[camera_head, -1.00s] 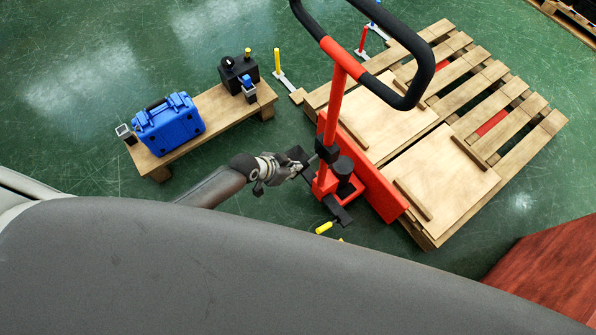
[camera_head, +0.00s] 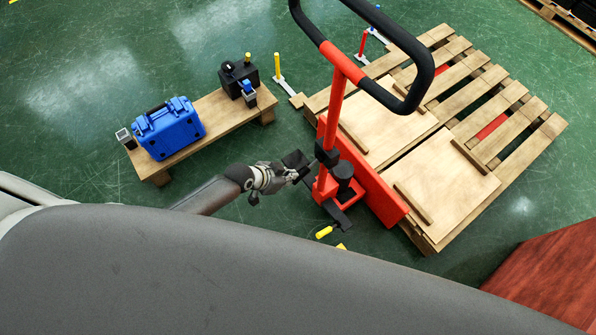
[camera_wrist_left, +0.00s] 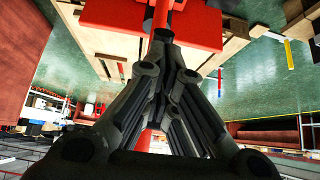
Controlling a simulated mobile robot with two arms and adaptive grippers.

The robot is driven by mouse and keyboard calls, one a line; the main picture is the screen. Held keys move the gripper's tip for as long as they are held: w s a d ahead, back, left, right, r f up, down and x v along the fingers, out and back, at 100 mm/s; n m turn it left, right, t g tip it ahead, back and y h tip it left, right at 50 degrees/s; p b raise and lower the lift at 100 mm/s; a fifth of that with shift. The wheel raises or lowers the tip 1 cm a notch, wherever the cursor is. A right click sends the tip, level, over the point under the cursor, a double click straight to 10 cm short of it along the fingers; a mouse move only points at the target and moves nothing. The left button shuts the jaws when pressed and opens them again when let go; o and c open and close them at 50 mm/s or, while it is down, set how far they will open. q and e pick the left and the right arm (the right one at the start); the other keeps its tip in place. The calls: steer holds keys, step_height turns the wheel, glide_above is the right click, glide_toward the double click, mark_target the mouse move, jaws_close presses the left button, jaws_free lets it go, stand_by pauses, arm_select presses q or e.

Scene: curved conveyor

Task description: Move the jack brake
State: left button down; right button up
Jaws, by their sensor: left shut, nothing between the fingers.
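The red pallet jack (camera_head: 376,180) stands at the front of a wooden pallet, with its red shaft and black-gripped loop handle (camera_head: 420,80) rising toward me. Black fittings (camera_head: 327,153) sit low on the shaft. A yellow-ended part (camera_head: 324,232) lies near the floor by its base; I cannot tell which part is the brake. My left gripper (camera_head: 303,168) is just left of the lower shaft. In the left wrist view, its fingers (camera_wrist_left: 163,38) are shut and empty, with the red shaft (camera_wrist_left: 161,13) beyond the tips. Contact cannot be told. My right gripper is not in view.
The wooden pallet (camera_head: 497,140) carries wooden boards (camera_head: 445,180). A low wooden bench (camera_head: 222,117) at left bears a blue case (camera_head: 168,128) and a black box (camera_head: 238,75). A yellow post (camera_head: 277,66) stands nearby. Green floor is clear between bench and jack.

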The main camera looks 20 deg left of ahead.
arm_select(q)
steer(key=shift+s+a+r, duration=0.25)
steer(key=shift+s+a, duration=0.15)
steer(key=shift+s, duration=0.15)
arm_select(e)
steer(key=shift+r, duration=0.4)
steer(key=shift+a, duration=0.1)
arm_select(q)
steer(key=v, duration=1.2)
